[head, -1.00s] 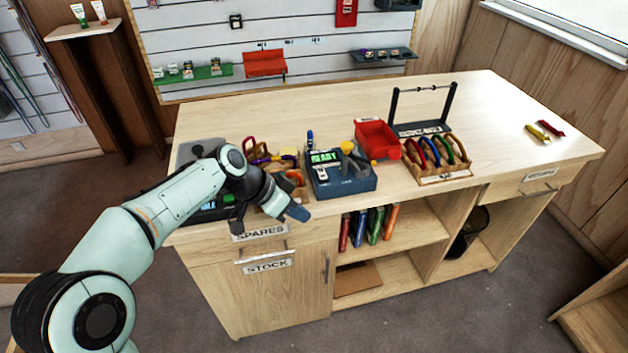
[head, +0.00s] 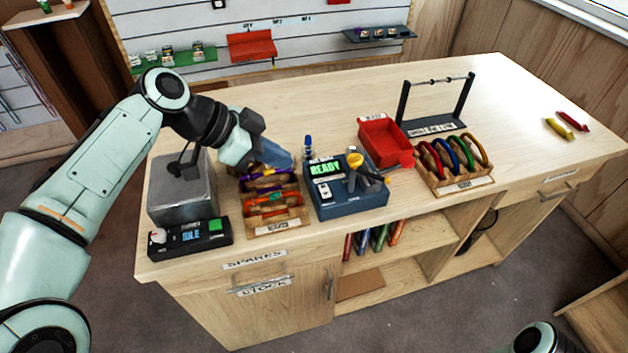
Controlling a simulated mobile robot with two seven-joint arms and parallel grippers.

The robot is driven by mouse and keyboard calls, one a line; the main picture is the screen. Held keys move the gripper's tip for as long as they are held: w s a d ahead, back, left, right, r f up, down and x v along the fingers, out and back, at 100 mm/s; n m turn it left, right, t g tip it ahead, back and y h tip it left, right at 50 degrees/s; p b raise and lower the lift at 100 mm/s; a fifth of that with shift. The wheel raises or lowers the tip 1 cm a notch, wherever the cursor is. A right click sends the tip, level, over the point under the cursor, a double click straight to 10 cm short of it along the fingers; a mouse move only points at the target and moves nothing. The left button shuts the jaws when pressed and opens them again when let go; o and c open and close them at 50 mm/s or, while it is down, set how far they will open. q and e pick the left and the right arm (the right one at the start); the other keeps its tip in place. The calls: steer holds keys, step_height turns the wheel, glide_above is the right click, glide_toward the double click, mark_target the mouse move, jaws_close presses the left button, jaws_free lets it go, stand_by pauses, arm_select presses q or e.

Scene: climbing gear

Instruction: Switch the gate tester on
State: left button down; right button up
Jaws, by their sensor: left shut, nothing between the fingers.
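The blue box with a green READY screen (head: 346,190) stands near the bench's front edge; I take it as the gate tester, though its small label is hard to read. A white switch shows on its lower left face, and a yellow-topped black fixture sits at its right side. My left gripper (head: 288,163) is shut and empty, just left of the box's back corner and above the rack of coloured carabiners (head: 281,222). I cannot tell whether it touches anything. My right gripper is out of view.
A grey metal box (head: 183,188) and a black unit with an IDLE screen (head: 189,238) stand to the left. A red bin (head: 384,141), a second carabiner rack (head: 455,182) and a black stand (head: 436,125) are to the right.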

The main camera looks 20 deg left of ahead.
arm_select(q)
steer(key=shift+s, duration=0.1)
glide_above(329, 196)
steer(key=s+a, duration=0.2)
step_height(329, 196, down, 7)
steer(key=shift+w+a+f+b, duration=0.15)
steer(key=shift+f+b, duration=0.2)
steer(key=shift+f, duration=0.7)
steer(key=shift+w+a+f+b, duration=0.1)
steer(key=shift+f+b, duration=0.25)
steer(key=shift+f, duration=0.65)
